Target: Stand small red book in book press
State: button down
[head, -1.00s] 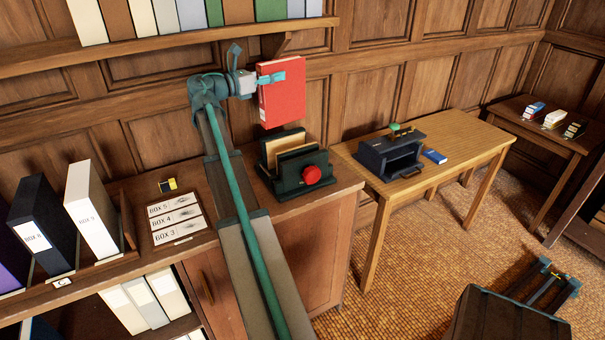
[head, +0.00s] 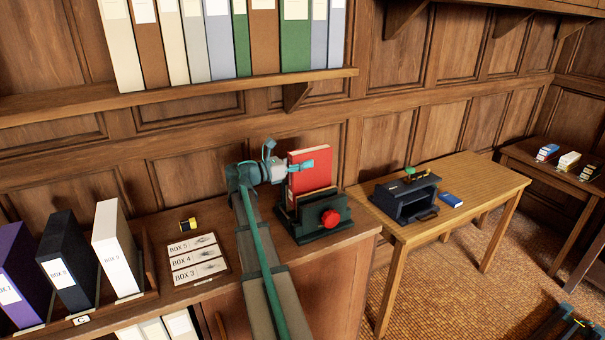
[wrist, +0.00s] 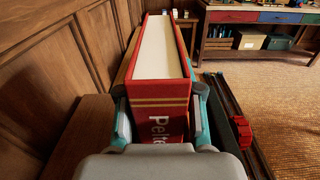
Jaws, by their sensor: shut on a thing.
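The small red book (head: 309,170) stands upright, its lower part down between the boards of the book press (head: 322,233). The press is dark green with a red knob on its front. My gripper (head: 300,166) is shut on the red book from the left, near its upper half. In the wrist view the red book (wrist: 161,101) sits between both fingers, its spine and pale page block showing. The press's red knob (wrist: 242,132) shows to the right there. The book's bottom edge is hidden by the press, so I cannot tell if it rests.
A wooden cabinet top (head: 222,232) carries the press, a box-label board (head: 198,259) and upright box files (head: 118,250). A shelf (head: 190,98) of binders is above.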

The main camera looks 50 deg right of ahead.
jog(key=shift+f+p, duration=0.35)
jog(key=shift+f, duration=2.1)
jog(key=c, duration=0.7)
grip_release()
jog(key=shift+c, duration=0.2)
jog(key=b, duration=0.3)
send_near(302, 175)
jog(key=shift+w+f, duration=0.25)
jog(key=shift+w, duration=0.25)
jog(key=shift+w+f, duration=0.25)
jog(key=shift+w, duration=0.25)
jog(key=s+a+r+p, duration=0.3)
jog(key=s+p, duration=0.2)
jog(key=s, duration=0.1)
jog(key=s+a+r+p, duration=0.3)
jog(key=s+r+p, duration=0.1)
jog(key=s, duration=0.3)
jog(key=shift+s+a+p, duration=0.25)
jog(key=shift+a+p, duration=0.1)
jog(key=shift+p, duration=0.15)
